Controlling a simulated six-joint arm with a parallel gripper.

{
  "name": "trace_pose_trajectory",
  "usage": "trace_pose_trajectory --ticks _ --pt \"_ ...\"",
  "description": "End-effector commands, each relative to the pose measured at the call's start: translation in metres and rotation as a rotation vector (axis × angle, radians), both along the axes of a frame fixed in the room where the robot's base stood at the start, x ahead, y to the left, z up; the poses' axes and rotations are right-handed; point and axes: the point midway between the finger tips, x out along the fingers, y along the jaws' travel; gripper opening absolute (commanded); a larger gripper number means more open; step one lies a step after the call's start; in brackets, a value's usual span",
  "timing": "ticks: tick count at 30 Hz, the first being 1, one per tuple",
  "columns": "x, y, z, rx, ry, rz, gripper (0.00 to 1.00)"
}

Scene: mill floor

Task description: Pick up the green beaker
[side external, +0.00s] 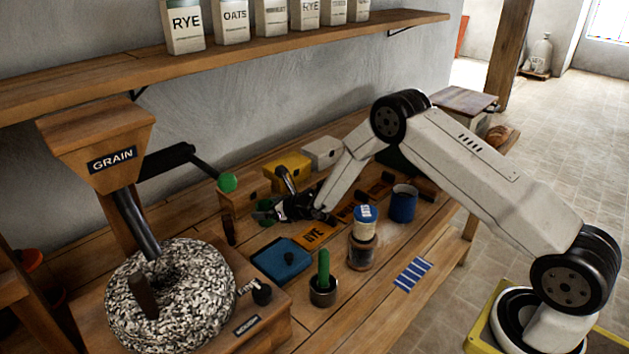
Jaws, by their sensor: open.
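A green thing that looks like the green beaker (263,205) stands on the wooden bench in the side external view, close to the wall-side boxes. My black gripper (273,212) is at it, reaching in from the right with its fingers low. The jaws are open. The fingers hide part of the green thing, and I cannot tell whether it lies between them or just beyond them.
A blue tray (283,262), an orange RYE card (314,235), a cup with a green handle (323,290), a jar (362,252) and a blue mug (403,205) stand near. Left is a millstone (180,290); a green crank knob (228,182) hangs close by.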

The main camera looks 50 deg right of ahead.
Motion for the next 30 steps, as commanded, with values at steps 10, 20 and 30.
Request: trace_pose_trajectory --ticks 10,20,30 --pt "0.0072 0.002 -0.0034 0.0 0.001 0.0 1.0" --pt "0.0069 0.0019 -0.0033 0.0 0.001 0.0 1.0" --pt "0.0069 0.0018 -0.0033 0.0 0.001 0.0 0.06"
